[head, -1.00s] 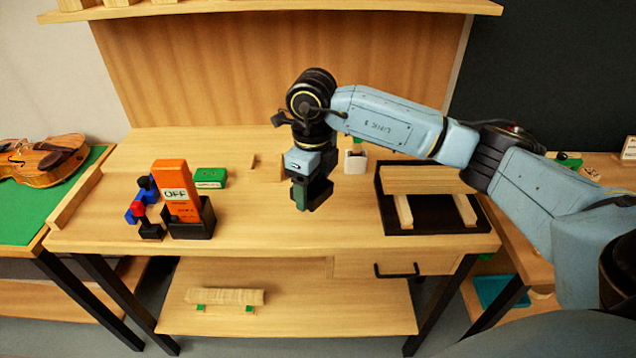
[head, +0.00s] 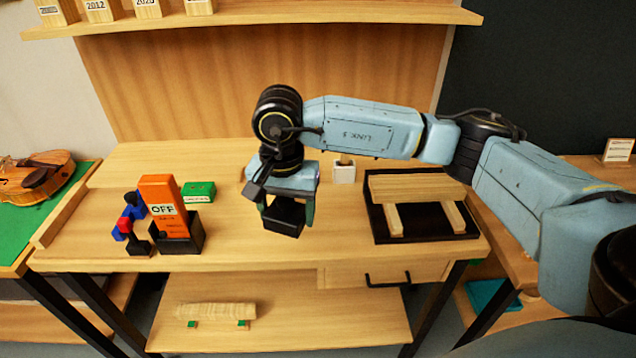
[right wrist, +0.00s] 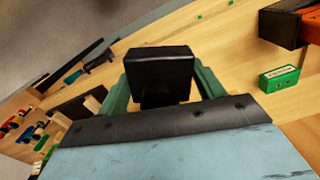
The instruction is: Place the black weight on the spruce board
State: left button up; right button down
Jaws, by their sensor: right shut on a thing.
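My right gripper (head: 287,208) is shut on the black weight (head: 284,217), a dark block held between its green fingers above the front middle of the bench. The weight (right wrist: 160,72) also shows between the fingers in the right wrist view. A pale wooden board (head: 415,187) rests across two wooden strips on a black mat, to the right of the gripper. Another pale board (head: 216,311) lies on green pads on the lower shelf. I cannot tell by look which one is spruce. My left gripper is not in view.
An orange box marked OFF (head: 160,197) stands in a black holder at the left, beside red and blue tools (head: 132,220) and a green box (head: 198,191). The bench's front middle is clear.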

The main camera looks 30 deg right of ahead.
aim_at(417, 184)
jog(key=z, duration=0.55)
jog(key=k, duration=0.65)
jog(key=z, duration=0.85)
jog(key=i, duration=1.25)
jog(key=u, duration=0.8)
